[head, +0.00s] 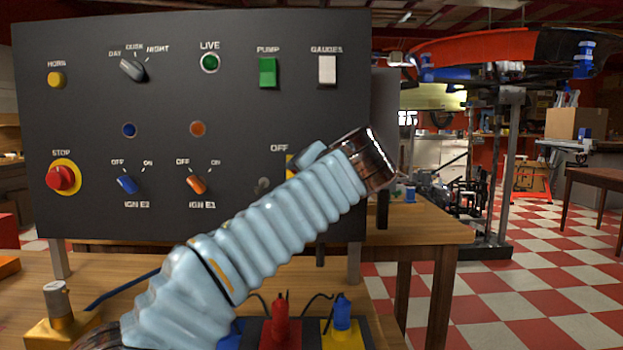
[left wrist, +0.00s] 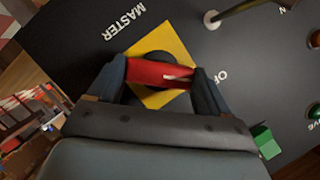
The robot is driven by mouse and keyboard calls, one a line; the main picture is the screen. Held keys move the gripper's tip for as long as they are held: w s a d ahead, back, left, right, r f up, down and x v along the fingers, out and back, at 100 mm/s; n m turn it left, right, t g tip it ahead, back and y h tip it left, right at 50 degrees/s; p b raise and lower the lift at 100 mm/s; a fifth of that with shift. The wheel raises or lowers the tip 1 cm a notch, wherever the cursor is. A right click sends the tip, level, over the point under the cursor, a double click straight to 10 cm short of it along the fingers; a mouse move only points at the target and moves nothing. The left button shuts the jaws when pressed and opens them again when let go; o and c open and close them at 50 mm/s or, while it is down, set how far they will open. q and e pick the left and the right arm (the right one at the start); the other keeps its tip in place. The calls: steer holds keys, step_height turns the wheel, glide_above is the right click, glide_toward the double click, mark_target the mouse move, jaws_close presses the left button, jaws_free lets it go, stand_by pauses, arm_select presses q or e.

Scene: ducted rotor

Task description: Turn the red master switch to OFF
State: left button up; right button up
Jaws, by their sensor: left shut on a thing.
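The red master switch handle (left wrist: 160,73) sits on a black hub over a yellow plate (left wrist: 178,38) in the left wrist view. My left gripper (left wrist: 160,82) is shut on the handle, one finger at each end. In the head view my left arm covers the handle and gripper; only a sliver of the yellow plate (head: 289,165) and the OFF label (head: 279,148) show. My right gripper is not in view.
The dark panel (head: 100,110) also carries a red stop button (head: 61,178), a blue knob (head: 127,184), an orange knob (head: 196,186) and a green pump switch (head: 267,72). Red and blue terminals (head: 280,320) stand on the wooden table below. Checkered floor lies right.

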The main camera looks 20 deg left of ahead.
arm_select(q)
steer(key=shift+f, duration=0.1)
stand_by(0.4)
steer(key=o, duration=1)
steer(key=v, duration=1.4)
